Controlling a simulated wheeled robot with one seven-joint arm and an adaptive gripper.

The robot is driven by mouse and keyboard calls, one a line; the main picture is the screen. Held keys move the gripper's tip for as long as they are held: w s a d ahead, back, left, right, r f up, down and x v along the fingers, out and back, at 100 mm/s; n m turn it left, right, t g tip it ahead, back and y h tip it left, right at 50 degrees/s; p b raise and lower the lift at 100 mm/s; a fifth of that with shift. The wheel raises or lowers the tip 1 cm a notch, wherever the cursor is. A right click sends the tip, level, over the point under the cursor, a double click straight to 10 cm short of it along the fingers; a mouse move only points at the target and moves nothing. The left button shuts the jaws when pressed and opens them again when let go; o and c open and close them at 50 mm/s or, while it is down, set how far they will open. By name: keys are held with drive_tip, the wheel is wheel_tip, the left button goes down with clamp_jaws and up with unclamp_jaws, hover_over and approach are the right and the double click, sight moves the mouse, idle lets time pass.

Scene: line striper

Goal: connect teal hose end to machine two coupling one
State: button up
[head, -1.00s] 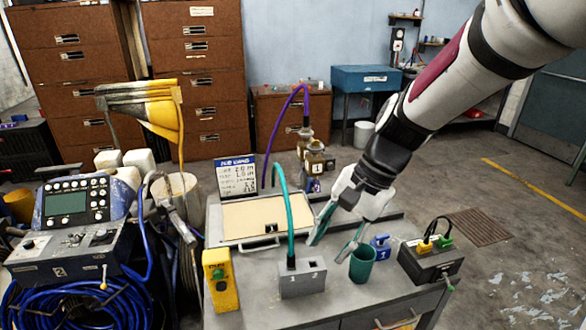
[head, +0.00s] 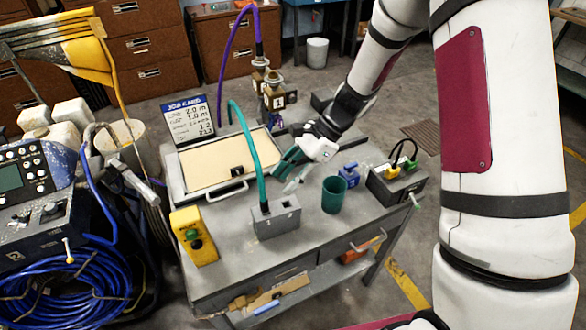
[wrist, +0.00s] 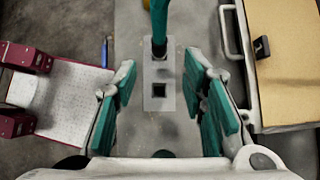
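The teal hose (head: 246,140) arches up from the grey two-hole block (head: 278,222) on the grey cart. Its dark lower end stands upright in the block's left hole; the other hole is empty. The hose's far end is hidden behind the tray. In the wrist view the hose (wrist: 158,22) rises at the top centre, beyond my fingertips. My gripper (head: 288,178) is open and empty, right of the hose and above the block. Its teal-padded fingers straddle the view of the empty hole (wrist: 159,90). A machine marked 2 (head: 35,235) stands at left. Its coupling one is not identifiable.
A tan-topped tray (head: 215,178), yellow box (head: 193,238), teal cup (head: 334,195), blue item (head: 349,174) and black box with plugs (head: 395,185) crowd the cart. Brass fittings marked 1 (head: 278,98) with a purple hose (head: 222,60) stand behind. Blue hose coils (head: 70,285) lie left.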

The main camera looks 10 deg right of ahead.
drive_tip(key=shift+b+x, duration=0.65)
drive_tip(key=shift+x, duration=3.2)
clamp_jaws()
